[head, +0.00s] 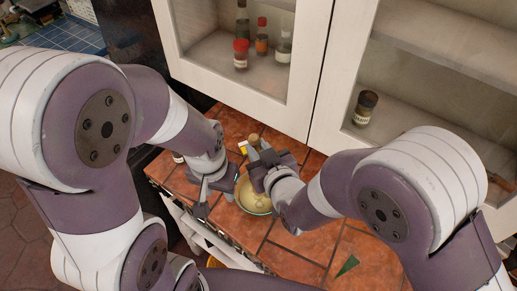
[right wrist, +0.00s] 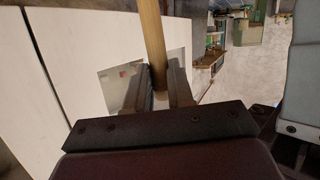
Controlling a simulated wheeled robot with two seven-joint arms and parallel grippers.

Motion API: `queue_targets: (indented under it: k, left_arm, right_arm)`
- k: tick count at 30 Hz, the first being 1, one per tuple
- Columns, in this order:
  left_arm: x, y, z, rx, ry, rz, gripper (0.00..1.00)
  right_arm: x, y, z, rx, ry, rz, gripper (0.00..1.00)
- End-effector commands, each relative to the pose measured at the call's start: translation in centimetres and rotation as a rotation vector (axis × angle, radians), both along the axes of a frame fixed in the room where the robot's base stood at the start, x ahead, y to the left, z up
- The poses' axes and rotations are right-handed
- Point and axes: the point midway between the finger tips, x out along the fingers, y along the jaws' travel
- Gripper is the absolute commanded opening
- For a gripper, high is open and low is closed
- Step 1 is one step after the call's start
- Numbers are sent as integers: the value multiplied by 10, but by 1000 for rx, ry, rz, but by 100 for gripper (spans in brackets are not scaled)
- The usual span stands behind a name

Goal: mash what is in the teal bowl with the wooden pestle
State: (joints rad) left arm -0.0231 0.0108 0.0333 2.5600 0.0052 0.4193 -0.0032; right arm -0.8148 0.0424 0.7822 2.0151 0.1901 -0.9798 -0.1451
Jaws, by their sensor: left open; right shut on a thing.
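The teal bowl (head: 258,213) stands on the tiled counter. Its pale, cream-coloured inside shows, but my right gripper covers part of it. My right gripper (head: 257,158) is over the bowl's far side, shut on the wooden pestle (head: 253,139). In the right wrist view the pestle (right wrist: 153,45) is a plain wooden rod between the two fingers. Its lower end is hidden in the head view, so I cannot tell whether it touches the bowl's contents. My left gripper (head: 208,196) is open and empty, just left of the bowl.
A small yellow item (head: 243,147) sits beyond the bowl. A green wedge-shaped piece (head: 347,265) lies on the counter (head: 300,257) at the lower right. White cabinets with jars (head: 364,109) stand behind.

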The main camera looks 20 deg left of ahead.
Motion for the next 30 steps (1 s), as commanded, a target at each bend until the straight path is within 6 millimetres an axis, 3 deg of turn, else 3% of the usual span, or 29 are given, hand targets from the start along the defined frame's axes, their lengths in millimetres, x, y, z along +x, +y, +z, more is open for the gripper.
queue_targets:
  k: [15,30]
  left_arm:
    - [0,0,-38,0,0,0,43]
    - [0,0,-6,0,0,0,43]
  right_arm:
    - [0,0,-39,1,-1,0,0]
    - [0,0,5,1,-1,0,0]
